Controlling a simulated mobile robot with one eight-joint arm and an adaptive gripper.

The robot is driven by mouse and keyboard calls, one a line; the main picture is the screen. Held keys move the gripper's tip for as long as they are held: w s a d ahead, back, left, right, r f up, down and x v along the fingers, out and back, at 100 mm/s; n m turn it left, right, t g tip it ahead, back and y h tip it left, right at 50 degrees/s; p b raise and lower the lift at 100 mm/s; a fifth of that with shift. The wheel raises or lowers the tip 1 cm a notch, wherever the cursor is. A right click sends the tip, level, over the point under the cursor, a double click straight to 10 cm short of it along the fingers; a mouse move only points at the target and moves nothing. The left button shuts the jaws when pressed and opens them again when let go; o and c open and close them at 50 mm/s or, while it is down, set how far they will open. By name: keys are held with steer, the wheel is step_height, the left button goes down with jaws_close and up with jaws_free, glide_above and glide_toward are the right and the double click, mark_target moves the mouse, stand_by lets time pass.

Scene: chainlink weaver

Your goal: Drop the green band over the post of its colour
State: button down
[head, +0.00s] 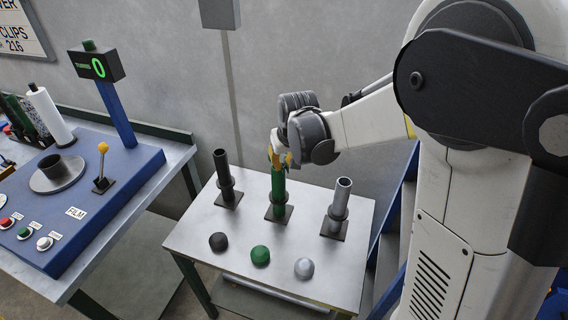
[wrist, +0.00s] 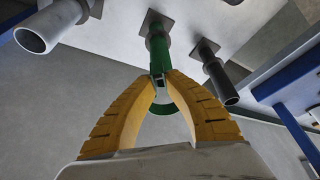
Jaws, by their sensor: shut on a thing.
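The green post (head: 278,185) stands upright on a dark square base in the middle of the table, with a collar low around it. My gripper (head: 279,158) is at the post's top end. In the wrist view, the yellow fingers (wrist: 160,80) close on a green band (wrist: 166,108), whose curved edge shows between them. The green post (wrist: 158,48) lies straight beyond the fingertips there. The fingers hide part of the band, so I cannot tell whether it is around the post's top or just above it.
A black post (head: 222,172) stands to the left and a grey post (head: 341,200) to the right. Black, green (head: 260,255) and grey domes sit along the table's front (head: 225,262). A blue console (head: 120,175) stands at left.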

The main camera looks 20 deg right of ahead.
step_height(320, 180, down, 17)
steer(key=b, duration=1.2)
steer(key=shift+f+b, duration=0.15)
steer(key=shift+b, duration=0.2)
steer(key=c, duration=1.5)
jaws_free()
steer(key=shift+o, duration=0.2)
steer(key=v, duration=1.2)
